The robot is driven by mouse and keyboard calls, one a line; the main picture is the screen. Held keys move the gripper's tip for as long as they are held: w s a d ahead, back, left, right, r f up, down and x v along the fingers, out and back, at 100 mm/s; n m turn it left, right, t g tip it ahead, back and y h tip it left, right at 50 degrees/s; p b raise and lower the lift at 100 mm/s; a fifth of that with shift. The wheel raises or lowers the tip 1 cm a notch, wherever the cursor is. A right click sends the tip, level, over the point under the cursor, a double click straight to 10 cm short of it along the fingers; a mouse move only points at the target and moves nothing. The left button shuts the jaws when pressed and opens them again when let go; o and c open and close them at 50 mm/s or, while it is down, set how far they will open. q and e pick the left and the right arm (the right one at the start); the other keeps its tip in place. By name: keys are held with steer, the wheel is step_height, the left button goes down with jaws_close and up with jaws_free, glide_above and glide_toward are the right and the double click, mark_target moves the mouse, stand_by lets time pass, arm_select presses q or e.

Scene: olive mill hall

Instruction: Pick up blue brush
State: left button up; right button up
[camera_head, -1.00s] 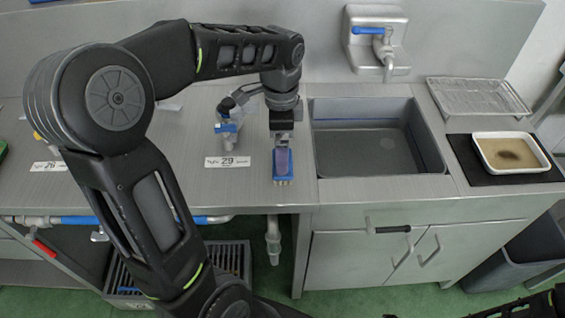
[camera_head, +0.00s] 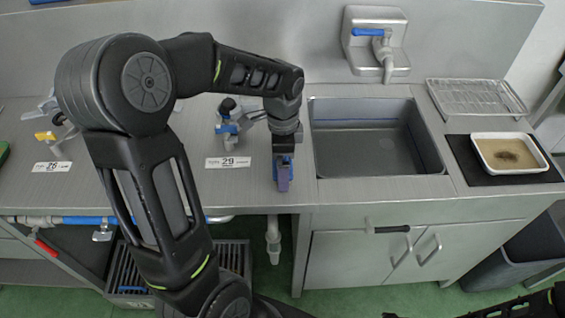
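The blue brush (camera_head: 284,176) is at the worktop's front edge, just left of the sink. It shows as a narrow blue and purple shape hanging below my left gripper (camera_head: 284,158). The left gripper points down and its fingers appear shut on the brush's upper part; the fingers partly hide it. I cannot tell for certain whether the brush touches the worktop. My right gripper is out of view; only part of the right arm shows at the bottom right.
A blue-and-grey clamp-like tool (camera_head: 228,122) stands behind label 29 (camera_head: 228,163). The empty sink (camera_head: 375,140) is to the right, with a wall tap (camera_head: 382,45) above. A wire rack (camera_head: 475,97) and a white tray (camera_head: 508,136) on a black mat (camera_head: 462,155) lie farther right.

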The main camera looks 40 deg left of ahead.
arm_select(q)
steer(key=shift+c, duration=0.4)
steer(key=c, duration=1.2)
steer(key=shift+r, duration=0.1)
step_height(320, 180, up, 10)
steer(key=shift+f, duration=0.1)
stand_by(0.4)
steer(key=o, duration=0.9)
steer(key=c, duration=0.6)
steer(key=shift+c, duration=0.3)
